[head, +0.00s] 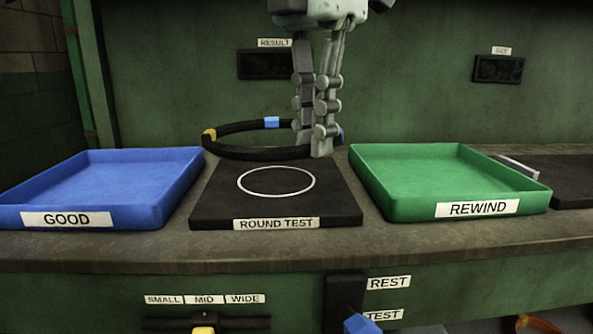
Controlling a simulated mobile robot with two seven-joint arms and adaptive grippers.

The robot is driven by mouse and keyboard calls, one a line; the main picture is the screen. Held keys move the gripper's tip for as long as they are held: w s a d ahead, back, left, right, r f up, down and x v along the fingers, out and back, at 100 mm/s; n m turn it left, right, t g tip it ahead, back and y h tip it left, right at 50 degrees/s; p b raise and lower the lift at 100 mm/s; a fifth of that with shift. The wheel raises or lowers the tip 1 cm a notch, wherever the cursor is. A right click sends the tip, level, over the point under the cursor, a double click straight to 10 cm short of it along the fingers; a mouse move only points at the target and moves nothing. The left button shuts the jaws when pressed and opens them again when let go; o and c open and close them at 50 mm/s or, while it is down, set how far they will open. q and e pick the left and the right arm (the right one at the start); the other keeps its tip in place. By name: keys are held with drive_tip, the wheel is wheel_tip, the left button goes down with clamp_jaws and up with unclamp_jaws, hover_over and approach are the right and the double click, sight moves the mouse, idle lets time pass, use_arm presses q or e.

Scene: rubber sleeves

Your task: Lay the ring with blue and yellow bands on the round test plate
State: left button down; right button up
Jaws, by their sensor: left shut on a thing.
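The black ring (240,155) has blue and yellow bands. A yellow band shows at its left end and a blue band at its far side; another bluish patch shows beside the fingers at its right end. My left gripper (322,148) points down and is shut on the ring's right side. The ring appears to be held roughly level above the back part of the round test plate (275,207), a black square with a white circle, labelled ROUND TEST. The exact gap between ring and plate is hard to tell. My right gripper is not in view.
An empty blue tray labelled GOOD (175,192) stands left of the plate. An empty green tray labelled REWIND (400,208) stands right. Dark RESULT (264,65) and SIZE (498,69) displays are on the back wall. A REST/TEST lever (360,322) is at the front.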

use_arm(q)
drive_tip(key=p, duration=0.1)
hover_over(308, 198)
wheel_tip(308, 198, down, 4)
drive_tip(key=shift+s+f, duration=0.15)
drive_tip(key=shift+f, duration=0.3)
wheel_tip(308, 198, down, 3)
drive_tip(key=shift+f, duration=0.35)
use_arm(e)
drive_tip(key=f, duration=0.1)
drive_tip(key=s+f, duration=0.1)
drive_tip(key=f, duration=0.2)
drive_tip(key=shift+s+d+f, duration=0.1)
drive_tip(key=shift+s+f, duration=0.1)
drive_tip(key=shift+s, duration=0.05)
use_arm(q)
drive_tip(key=c, duration=2.1)
unclamp_jaws()
drive_tip(key=shift+f, duration=0.1)
drive_tip(key=o, duration=0.5)
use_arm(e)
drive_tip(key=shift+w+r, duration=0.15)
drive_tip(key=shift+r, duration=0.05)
